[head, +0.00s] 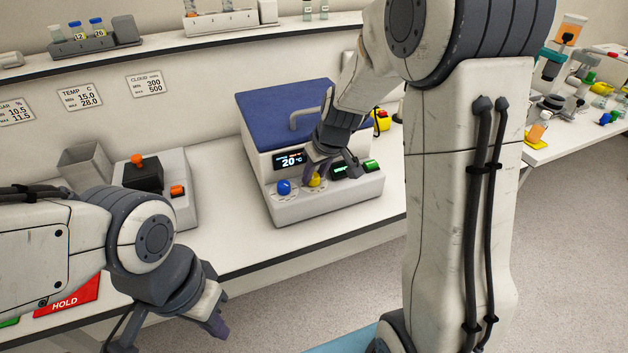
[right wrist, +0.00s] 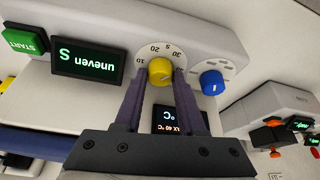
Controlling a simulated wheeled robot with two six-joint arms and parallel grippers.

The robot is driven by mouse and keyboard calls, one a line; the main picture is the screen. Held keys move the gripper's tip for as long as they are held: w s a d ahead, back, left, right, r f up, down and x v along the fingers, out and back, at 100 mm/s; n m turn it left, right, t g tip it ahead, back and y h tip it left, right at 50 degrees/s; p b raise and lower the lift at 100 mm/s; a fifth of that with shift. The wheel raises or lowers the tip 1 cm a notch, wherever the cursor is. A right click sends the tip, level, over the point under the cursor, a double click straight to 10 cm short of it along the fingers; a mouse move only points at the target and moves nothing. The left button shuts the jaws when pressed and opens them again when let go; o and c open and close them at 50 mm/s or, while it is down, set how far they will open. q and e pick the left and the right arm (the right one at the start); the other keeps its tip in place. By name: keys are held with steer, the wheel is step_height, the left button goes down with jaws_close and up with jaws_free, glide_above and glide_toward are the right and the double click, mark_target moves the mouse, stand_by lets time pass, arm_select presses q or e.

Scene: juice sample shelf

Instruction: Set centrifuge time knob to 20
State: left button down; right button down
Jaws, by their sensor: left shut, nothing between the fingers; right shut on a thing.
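The centrifuge (head: 285,125) has a blue lid and a grey front panel. Its yellow knob (head: 315,180) sits on a white dial; in the right wrist view, which is upside down, the yellow knob (right wrist: 161,71) shows with 10, 20 and 30 marks around it. The knob's exact pointing is hard to tell. My right gripper (right wrist: 160,80) is shut on the yellow knob, one finger on each side; in the head view my right gripper (head: 328,172) partly covers it. My left gripper (head: 215,318) is shut and empty, in front of the bench.
A blue knob (head: 284,187) sits beside the yellow one. A device with an orange knob (head: 137,160) stands left of the centrifuge.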

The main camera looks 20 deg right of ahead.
steer(key=n+b, duration=0.2)
steer(key=n+y+b, duration=0.1)
steer(key=b, duration=0.2)
steer(key=shift+d+f+n, duration=0.15)
steer(key=shift+f+n, duration=0.15)
steer(key=shift+n, duration=0.1)
steer(key=shift+w+r+n+g+y+b, duration=0.1)
steer(key=shift+n+g+y+b, duration=0.35)
steer(key=shift+n+b, duration=0.4)
steer(key=shift+n+g+y+b, duration=0.25)
steer(key=shift+n+b, duration=0.05)
steer(key=shift+n, duration=0.65)
steer(key=shift+d+r+n+g, duration=0.15)
steer(key=shift+n+g, duration=0.15)
steer(key=shift+n, duration=0.5)
steer(key=shift+w+n+g+y, duration=0.1)
steer(key=shift+n+g+y, duration=0.45)
steer(key=shift+n, duration=1.35)
steer(key=c, duration=0.5)
jaws_free()
